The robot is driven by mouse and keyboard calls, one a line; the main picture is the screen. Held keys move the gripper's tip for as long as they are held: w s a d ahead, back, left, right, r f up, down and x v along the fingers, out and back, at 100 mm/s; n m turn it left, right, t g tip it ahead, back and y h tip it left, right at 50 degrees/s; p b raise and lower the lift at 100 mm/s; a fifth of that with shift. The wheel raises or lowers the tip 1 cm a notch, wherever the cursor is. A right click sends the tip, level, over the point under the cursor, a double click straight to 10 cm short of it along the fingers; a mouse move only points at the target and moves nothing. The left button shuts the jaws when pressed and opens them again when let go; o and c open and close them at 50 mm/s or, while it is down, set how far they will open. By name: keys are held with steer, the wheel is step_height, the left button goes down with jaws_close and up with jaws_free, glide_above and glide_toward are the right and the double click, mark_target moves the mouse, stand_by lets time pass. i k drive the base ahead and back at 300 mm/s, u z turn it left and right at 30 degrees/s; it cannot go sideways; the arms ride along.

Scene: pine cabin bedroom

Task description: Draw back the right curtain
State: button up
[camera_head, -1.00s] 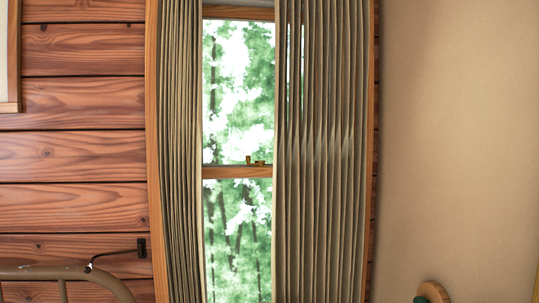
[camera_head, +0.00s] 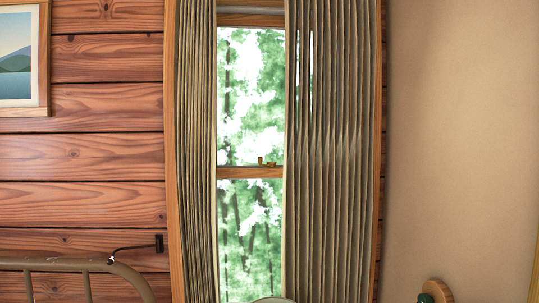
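The right curtain (camera_head: 335,150) is a grey-brown pleated panel hanging over the right part of the window (camera_head: 250,95). It covers from near the middle of the window to the right frame. A thin bright slit shows between its upper folds. The left curtain (camera_head: 196,150) is gathered into a narrower bunch against the left frame. Between them is a tall strip of glass with green trees behind. The curtains' tops and lower ends are out of view. My gripper is not in view.
A metal bed rail (camera_head: 80,264) is at the lower left, in front of the plank wall. A framed picture (camera_head: 22,60) hangs at the upper left. A round wooden thing with green (camera_head: 436,291) shows at the lower right. A pale rounded edge (camera_head: 272,300), unclear, shows at bottom centre.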

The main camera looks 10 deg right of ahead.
mark_target(291, 7)
steer(key=z, duration=0.05)
steer(key=i, duration=1)
steer(key=u, duration=0.05)
